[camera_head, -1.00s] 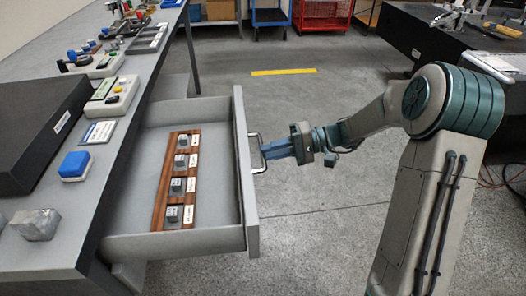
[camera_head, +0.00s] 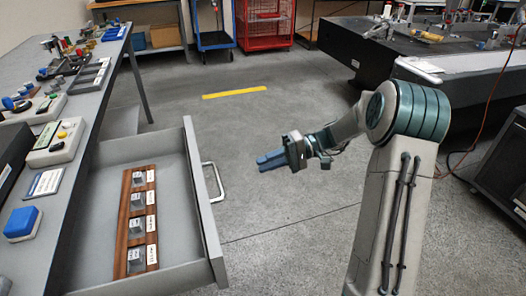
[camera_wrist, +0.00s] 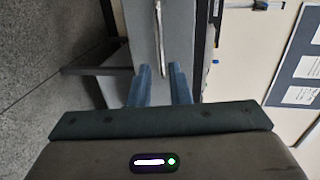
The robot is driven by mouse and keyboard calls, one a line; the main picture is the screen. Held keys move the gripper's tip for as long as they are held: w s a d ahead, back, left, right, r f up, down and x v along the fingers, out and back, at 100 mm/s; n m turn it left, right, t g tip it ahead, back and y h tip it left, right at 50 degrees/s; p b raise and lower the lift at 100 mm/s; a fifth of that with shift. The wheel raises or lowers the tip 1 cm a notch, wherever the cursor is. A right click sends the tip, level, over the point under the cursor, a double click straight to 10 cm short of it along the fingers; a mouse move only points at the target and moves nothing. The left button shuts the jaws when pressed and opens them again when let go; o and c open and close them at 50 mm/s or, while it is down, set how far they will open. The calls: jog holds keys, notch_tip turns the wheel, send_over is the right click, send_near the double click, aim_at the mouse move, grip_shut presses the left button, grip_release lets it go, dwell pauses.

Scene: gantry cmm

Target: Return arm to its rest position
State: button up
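My gripper (camera_head: 259,162) is in the middle of the head view, held over the floor to the right of the pulled-out drawer (camera_head: 205,205). Its blue fingers point left and are apart from the drawer's metal handle (camera_head: 213,182). In the wrist view, the two fingers of my gripper (camera_wrist: 160,80) show a gap with nothing held between them. The handle (camera_wrist: 158,40) shows beyond the fingertips in that view. My arm is bent at the elbow, to the right of the gripper.
The drawer holds a wooden strip (camera_head: 125,225) with several small grey blocks. The grey bench (camera_head: 75,150) at left carries a blue box (camera_head: 22,223) and control boxes. A dark table (camera_head: 360,50) stands at back right. Floor (camera_head: 290,235) between drawer and arm is clear.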

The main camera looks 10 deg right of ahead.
jog(key=s+d+r+m+t+h+p, duration=0.1)
jog(key=s+d+r+t+h+p, duration=0.2)
jog(key=s+r+h+p, duration=0.4)
jog(key=s+d+r+m+t+h+p, duration=0.1)
jog(key=s+d+r+t+h+p, duration=0.2)
jog(key=s+r+h+p, duration=0.5)
jog(key=s+r+p, duration=0.7)
jog(key=r+p, duration=0.1)
jog(key=r, duration=0.2)
jog(key=shift+s+d+r+m, duration=0.3)
jog(key=shift+s+d+r, duration=0.05)
jog(key=shift+a, duration=0.1)
